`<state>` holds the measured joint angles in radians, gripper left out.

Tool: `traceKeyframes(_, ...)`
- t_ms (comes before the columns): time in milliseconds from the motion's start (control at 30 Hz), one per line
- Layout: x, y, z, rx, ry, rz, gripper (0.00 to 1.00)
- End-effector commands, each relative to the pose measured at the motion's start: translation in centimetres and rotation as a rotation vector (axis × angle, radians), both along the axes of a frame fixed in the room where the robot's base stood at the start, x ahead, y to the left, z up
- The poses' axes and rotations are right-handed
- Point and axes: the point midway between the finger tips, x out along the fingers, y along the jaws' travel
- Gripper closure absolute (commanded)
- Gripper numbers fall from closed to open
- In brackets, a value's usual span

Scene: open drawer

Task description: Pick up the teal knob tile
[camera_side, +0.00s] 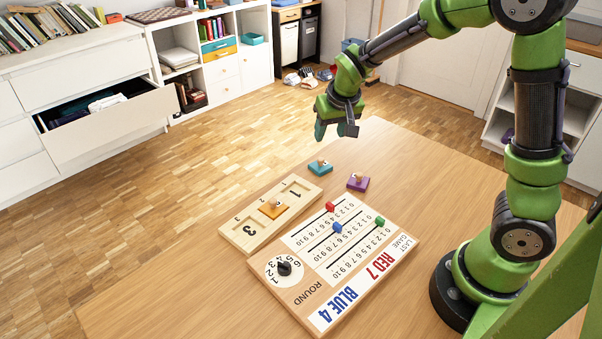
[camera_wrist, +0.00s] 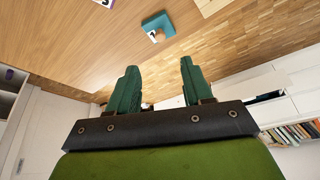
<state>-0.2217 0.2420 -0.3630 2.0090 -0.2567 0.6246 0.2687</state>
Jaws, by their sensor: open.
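The teal knob tile (camera_side: 320,168) is a small flat block with a wooden knob, lying on the table left of the purple knob tile. It also shows in the wrist view (camera_wrist: 158,23), at the top, beyond my fingertips. My gripper (camera_side: 336,130) is above the table's far edge, higher than the teal tile and apart from it. In the wrist view its two green fingers (camera_wrist: 156,80) are spread, with nothing between them.
A purple knob tile (camera_side: 358,183) lies to the right. A wooden tray (camera_side: 245,228) with an orange knob tile (camera_side: 273,208) lies nearer, beside a score board (camera_side: 318,295). An open drawer (camera_side: 120,125) stands beyond the table.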

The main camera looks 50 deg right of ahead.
Motion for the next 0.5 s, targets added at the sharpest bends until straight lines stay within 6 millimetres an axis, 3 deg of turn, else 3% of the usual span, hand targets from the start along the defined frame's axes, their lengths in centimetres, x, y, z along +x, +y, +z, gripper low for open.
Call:
traceKeyframes(200, 1.5, -0.9, -4.3, 0.000, 0.003, -0.002, 0.50)
traceKeyframes(500, 2.3, -1.2, -6.6, 0.000, 0.001, 0.000, 0.50)
